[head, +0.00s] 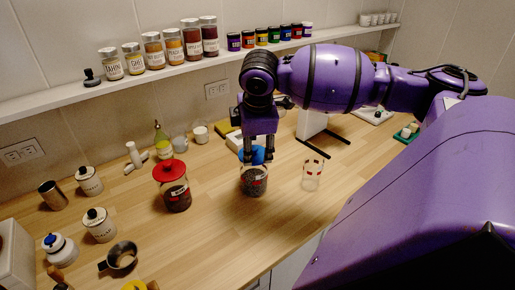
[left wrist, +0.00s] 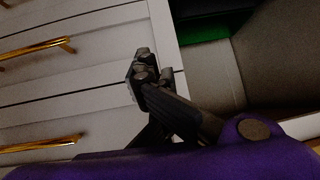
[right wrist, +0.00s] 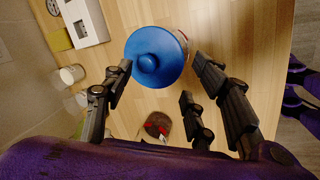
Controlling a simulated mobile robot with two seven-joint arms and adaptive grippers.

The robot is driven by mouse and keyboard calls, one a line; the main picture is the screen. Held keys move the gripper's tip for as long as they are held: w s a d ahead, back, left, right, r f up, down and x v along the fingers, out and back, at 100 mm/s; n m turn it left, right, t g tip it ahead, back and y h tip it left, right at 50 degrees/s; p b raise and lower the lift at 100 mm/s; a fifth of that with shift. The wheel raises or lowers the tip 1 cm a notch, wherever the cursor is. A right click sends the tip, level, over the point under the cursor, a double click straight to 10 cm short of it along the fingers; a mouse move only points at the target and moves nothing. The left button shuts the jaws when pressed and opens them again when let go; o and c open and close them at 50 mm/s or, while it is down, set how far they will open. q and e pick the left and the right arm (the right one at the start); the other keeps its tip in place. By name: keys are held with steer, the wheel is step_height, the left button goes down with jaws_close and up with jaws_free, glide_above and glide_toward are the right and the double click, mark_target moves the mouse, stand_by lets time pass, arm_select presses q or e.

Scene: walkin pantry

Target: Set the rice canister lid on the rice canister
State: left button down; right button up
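A blue lid with a round knob (right wrist: 155,57) lies between and just beyond the fingertips of my right gripper (right wrist: 162,66), with a gap at its right edge. In the head view, the blue lid (head: 247,153) is at the top of a glass canister with dark contents (head: 255,182); I cannot tell whether it is seated. My right gripper (head: 258,156) points down over it, fingers apart. Which canister is labelled rice is too small to read. My left gripper (left wrist: 150,72) is low beside drawers; its finger opening is unclear.
A shelf with jars (head: 181,45) runs behind.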

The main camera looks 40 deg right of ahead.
steer(key=shift+p+v, duration=0.5)
steer(key=shift+v, duration=1.05)
arm_select(q)
steer(key=shift+t, duration=0.4)
steer(key=shift+w+r, duration=0.65)
steer(key=shift+r, duration=0.2)
steer(key=shift+w+r, duration=0.6)
steer(key=shift+r, duration=0.25)
arm_select(e)
steer(key=shift+v, duration=2.45)
